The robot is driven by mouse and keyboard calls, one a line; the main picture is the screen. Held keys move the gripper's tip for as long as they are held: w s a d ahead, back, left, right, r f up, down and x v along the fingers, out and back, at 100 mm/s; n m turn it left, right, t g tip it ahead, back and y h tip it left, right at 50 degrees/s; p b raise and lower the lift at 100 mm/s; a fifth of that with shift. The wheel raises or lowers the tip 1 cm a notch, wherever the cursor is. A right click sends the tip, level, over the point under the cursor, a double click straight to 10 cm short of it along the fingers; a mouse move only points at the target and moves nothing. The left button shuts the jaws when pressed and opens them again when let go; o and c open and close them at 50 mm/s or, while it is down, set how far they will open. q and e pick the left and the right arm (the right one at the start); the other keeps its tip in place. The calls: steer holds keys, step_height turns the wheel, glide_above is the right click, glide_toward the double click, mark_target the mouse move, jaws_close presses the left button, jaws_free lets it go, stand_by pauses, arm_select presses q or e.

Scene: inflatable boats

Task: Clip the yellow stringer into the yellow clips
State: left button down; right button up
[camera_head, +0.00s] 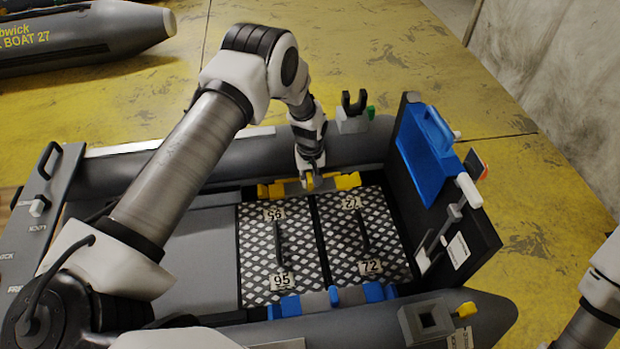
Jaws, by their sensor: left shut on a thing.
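My left gripper (309,183) reaches down over the far side of the grey boat and is shut on the yellow stringer, which is mostly hidden behind the fingers. Yellow parts show on both sides of the gripper, along the far edge of the checkered floor panels: a yellow piece (347,181) to the right and a yellow clip (263,191) to the left. I cannot tell exactly where stringer and clips meet, or whether the stringer is seated. Only part of my right arm shows at the lower right; its gripper is outside the view.
Two checkered floor panels (279,262) lie in the boat. Blue clips (373,291) line their near edge. The dark transom (470,228) with a blue pad (427,145) stands at the right. A black fork-shaped holder (354,103) rises from the far tube. Another boat (90,38) lies at upper left.

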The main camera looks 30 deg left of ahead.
mark_target(310, 177)
arm_select(q)
steer(key=shift+f, duration=0.3)
stand_by(0.5)
steer(key=c, duration=1)
jaws_free()
step_height(310, 177, up, 12)
